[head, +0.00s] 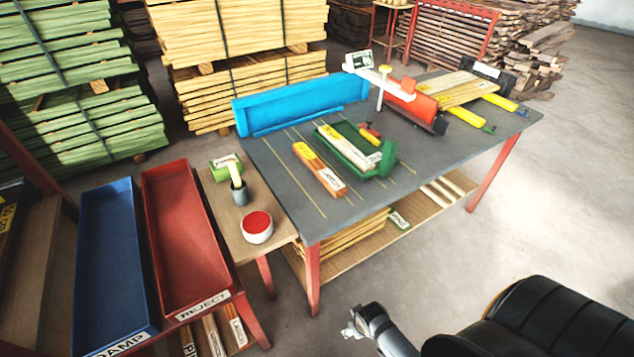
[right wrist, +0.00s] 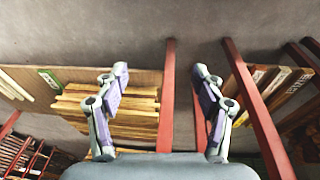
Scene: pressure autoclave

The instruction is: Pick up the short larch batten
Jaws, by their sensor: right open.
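A short reddish-brown batten (head: 319,169) with a yellow label and a white label lies on the grey worktable (head: 375,205). A green tray (head: 385,160) beside it holds a paler short piece (head: 350,148), also labelled. The label print is too small to read, so I cannot tell for certain which is larch. My right gripper (head: 352,330) is at the bottom of the head view, off the table's front side and well away from both pieces. In the right wrist view the right gripper (right wrist: 160,75) is open and empty. My left gripper is not in view.
A blue trough (head: 300,103) and a red fixture (head: 412,103) stand at the table's back. A side table (head: 222,200) carries a white pot with a red top (head: 257,227). Red REJECT (head: 185,240) and blue DAMP (head: 110,265) trays stand left. A red table leg (right wrist: 168,95) shows between my fingers.

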